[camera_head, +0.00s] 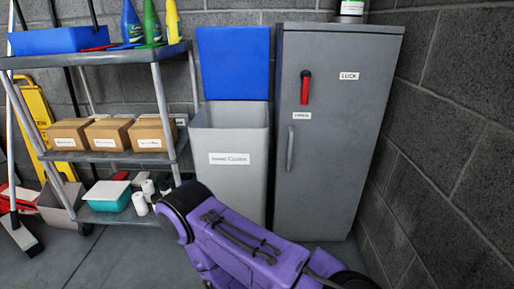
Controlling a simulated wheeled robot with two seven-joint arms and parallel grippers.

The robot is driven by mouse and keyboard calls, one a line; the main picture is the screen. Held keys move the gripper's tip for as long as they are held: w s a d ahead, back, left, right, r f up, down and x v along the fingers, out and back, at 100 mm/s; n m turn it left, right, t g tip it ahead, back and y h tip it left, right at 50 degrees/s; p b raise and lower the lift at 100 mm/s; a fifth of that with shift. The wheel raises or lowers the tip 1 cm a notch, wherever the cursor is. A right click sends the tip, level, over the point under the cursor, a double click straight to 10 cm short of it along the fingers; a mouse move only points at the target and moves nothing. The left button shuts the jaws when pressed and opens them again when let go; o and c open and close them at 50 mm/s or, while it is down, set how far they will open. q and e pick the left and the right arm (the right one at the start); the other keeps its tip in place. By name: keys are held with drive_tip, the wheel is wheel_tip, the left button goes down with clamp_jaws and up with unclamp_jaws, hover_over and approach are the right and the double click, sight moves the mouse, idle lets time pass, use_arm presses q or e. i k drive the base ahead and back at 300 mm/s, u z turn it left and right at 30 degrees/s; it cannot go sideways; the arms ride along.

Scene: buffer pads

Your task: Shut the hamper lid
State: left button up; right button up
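The hamper (231,180) is a tall light grey bin with a white label on its front, standing between the shelf and the grey cabinet. Its blue lid (233,62) stands upright at the back against the wall, so the hamper is open at the top. Neither of my grippers shows in the head view.
The grey cabinet (335,130) is close on the hamper's right. A shelf (95,56) with bottles and boxes is on the left.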

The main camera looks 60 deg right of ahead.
sight(236, 60)
drive_tip(key=k, duration=0.05)
drive_tip(key=z, duration=1.4)
